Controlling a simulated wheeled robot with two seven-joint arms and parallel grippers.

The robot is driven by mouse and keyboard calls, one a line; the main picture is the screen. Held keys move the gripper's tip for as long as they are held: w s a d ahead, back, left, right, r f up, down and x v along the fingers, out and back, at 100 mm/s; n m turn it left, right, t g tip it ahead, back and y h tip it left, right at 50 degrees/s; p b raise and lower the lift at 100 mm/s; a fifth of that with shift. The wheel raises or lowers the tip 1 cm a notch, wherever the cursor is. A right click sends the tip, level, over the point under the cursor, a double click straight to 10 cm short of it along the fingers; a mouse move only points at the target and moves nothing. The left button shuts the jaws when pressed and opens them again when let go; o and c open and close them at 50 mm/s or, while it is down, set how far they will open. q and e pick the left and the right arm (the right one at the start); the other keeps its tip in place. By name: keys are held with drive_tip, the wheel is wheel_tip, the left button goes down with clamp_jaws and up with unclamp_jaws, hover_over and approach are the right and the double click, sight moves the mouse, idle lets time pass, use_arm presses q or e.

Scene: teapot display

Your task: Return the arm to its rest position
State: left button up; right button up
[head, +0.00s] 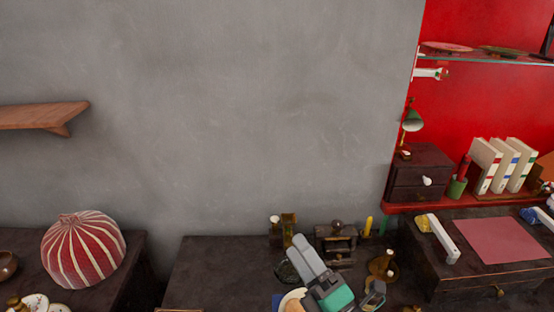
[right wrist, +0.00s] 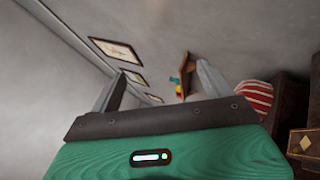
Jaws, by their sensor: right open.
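My right gripper (head: 306,256) shows at the bottom middle of the head view, with grey fingers and a green body, above the dark table. In the right wrist view its two grey fingers (right wrist: 161,80) stand wide apart. Nothing is held between them. The wrist view is tilted and looks across the room towards a grey wall. My left gripper is in neither view.
A dark table (head: 215,270) holds several small items beyond the gripper. A red striped dome (head: 83,248) sits at the left. A dark desk (head: 460,279) with a pink mat (head: 502,240) stands at the right. A wooden shelf (head: 42,115) juts from the wall.

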drive_tip(key=s+d+f+m+g+h, duration=0.1)
drive_tip(key=d+f+m+g+h, duration=0.4)
drive_tip(key=d+f+m+h, duration=1.25)
drive_tip(key=s+d+f+m+g+y, duration=0.15)
drive_tip(key=s+f+m+g, duration=0.3)
drive_tip(key=s, duration=0.45)
drive_tip(key=s+f+m+g+y, duration=0.2)
drive_tip(key=s+f+m+g, duration=0.3)
drive_tip(key=s, duration=0.4)
wheel_tip(320, 180, down, 34)
drive_tip(key=r+n+g, duration=0.1)
drive_tip(key=g, duration=0.1)
drive_tip(key=s+d+f+g, duration=0.1)
drive_tip(key=s+d+f, duration=0.2)
drive_tip(key=s+f, duration=1.6)
drive_tip(key=shift+s, duration=0.25)
